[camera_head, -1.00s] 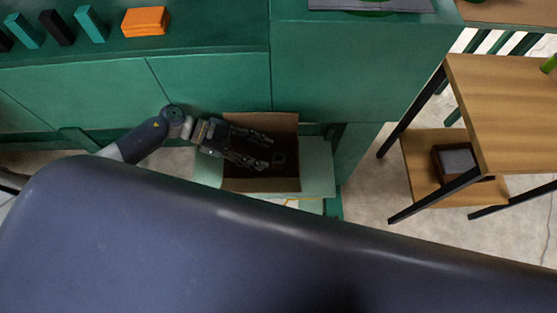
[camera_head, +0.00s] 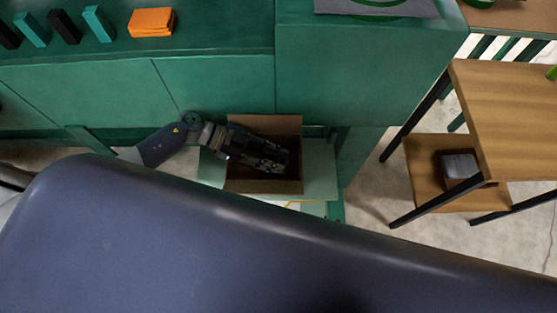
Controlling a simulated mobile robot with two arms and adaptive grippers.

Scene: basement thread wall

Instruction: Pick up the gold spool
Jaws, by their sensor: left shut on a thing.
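My left gripper (camera_head: 270,160) reaches from the left into an open cardboard box (camera_head: 262,186). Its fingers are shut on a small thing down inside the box. The fingers and the shadow hide that thing, and I cannot make out its colour. I see no clearly gold spool anywhere in the head view. The box stands on a low pale green shelf (camera_head: 319,178) in front of the green cabinet. My right gripper is not in view.
The green cabinet (camera_head: 215,95) rises behind the box; an orange stack (camera_head: 152,22) and several black and teal blocks lie on its top. A wooden table (camera_head: 510,110) with black legs stands at right, a dark box (camera_head: 460,165) on its lower shelf.

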